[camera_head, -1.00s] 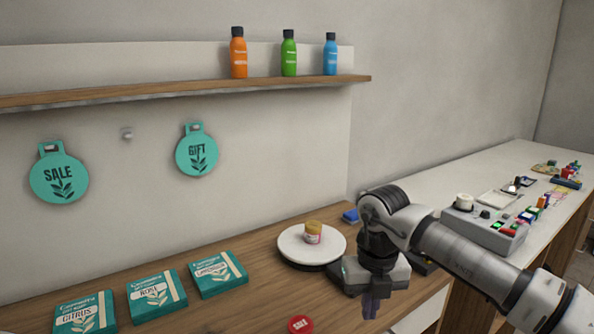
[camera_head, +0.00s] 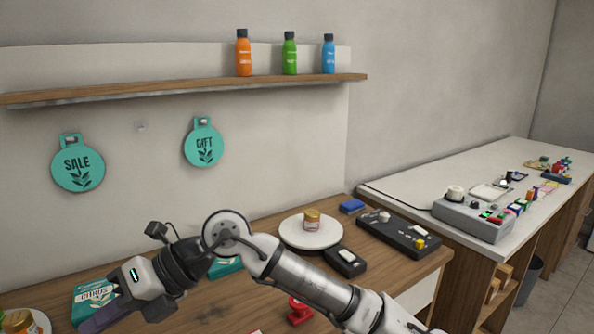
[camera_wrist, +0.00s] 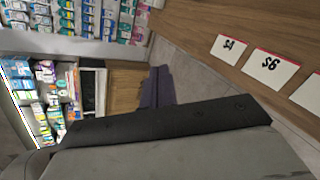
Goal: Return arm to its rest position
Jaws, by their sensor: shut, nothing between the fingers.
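My arm reaches across the lower part of the head view, from the bottom right to the lower left. My gripper (camera_head: 98,320) is at its left end, low in the picture, with its purple-grey fingers together and nothing between them. The fingers also show in the wrist view (camera_wrist: 156,86), where they point towards a wooden surface and shop shelves. The gripper is in front of the teal CITRUS box (camera_head: 92,296) and partly covers it. The arm hides most of another teal box (camera_head: 226,266).
A round white stand (camera_head: 296,240) holds a small jar (camera_head: 312,218). A black device (camera_head: 398,236), a small black device (camera_head: 344,261) and a red object (camera_head: 299,310) lie on the wooden counter. A wall shelf (camera_head: 180,88) holds bottles.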

